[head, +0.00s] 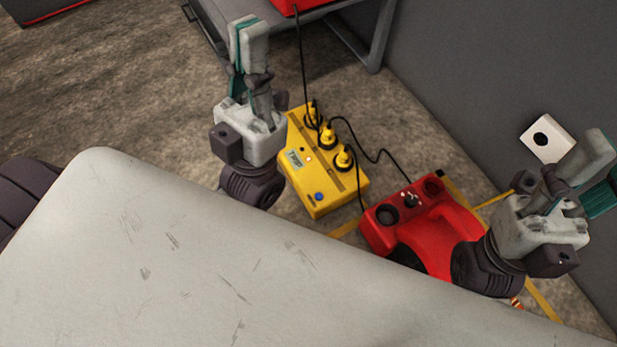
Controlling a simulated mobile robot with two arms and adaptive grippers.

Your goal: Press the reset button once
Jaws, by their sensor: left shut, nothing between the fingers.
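A yellow box (327,175) lies on the floor in the middle of the head view, with a small blue button (318,196) near its front end.
A red machine (441,231) with dark knobs stands right of the yellow box. Black cables (365,153) run from the plugs. A grey wall (470,80) with a white socket plate (547,139) is at the right. A metal-legged stand (374,45) is behind. Open floor lies left.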

